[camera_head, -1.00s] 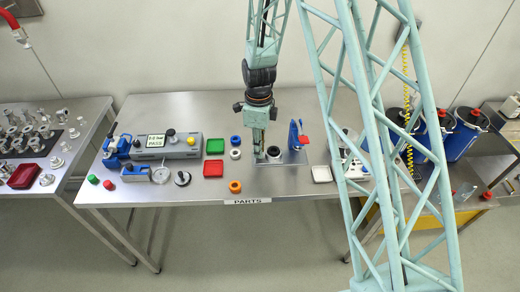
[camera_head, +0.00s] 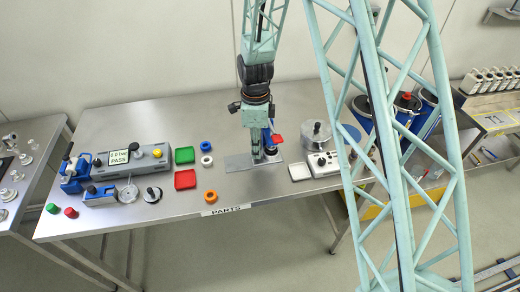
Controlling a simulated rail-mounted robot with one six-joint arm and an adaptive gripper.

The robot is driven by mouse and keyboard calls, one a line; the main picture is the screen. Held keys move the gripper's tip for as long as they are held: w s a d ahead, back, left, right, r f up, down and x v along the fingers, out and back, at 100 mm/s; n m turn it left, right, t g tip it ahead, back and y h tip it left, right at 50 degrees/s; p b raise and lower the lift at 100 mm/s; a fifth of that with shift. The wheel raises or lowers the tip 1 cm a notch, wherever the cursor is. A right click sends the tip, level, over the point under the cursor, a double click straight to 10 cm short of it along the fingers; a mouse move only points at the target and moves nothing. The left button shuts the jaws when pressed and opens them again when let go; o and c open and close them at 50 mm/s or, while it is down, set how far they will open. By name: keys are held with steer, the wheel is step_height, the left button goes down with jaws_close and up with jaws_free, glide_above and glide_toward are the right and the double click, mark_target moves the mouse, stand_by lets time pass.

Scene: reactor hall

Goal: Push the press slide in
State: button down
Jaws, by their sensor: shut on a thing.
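The press (camera_head: 267,136) is a blue frame with a red lever (camera_head: 279,138), standing on a grey base plate (camera_head: 236,162). My gripper (camera_head: 257,157) points down at the plate, just left of the press and partly in front of it. It is shut on the press slide. The slide's dark round part (camera_head: 270,151) shows just right of my fingers, low at the foot of the press. My gripper hides the slide's near end and part of the blue frame, so I cannot tell whether the slide is fully seated.
Green (camera_head: 188,157) and red (camera_head: 185,179) trays, rings and a blue-grey test unit (camera_head: 138,158) stand left. A white tray (camera_head: 300,172), a control box (camera_head: 323,163) and a metal pot (camera_head: 316,133) stand right. The bench's front strip before the plate is mostly clear.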

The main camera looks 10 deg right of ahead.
steer(key=shift+d, duration=0.1)
steer(key=c, duration=2.5)
jaws_free()
steer(key=shift+d, duration=0.25)
steer(key=shift+c, duration=0.2)
steer(key=shift+a, duration=0.1)
steer(key=shift+r, duration=0.1)
steer(key=shift+a+r, duration=0.1)
steer(key=shift+r, duration=0.55)
step_height(320, 180, up, 11)
steer(key=shift+f, duration=0.2)
steer(key=shift+r, duration=0.1)
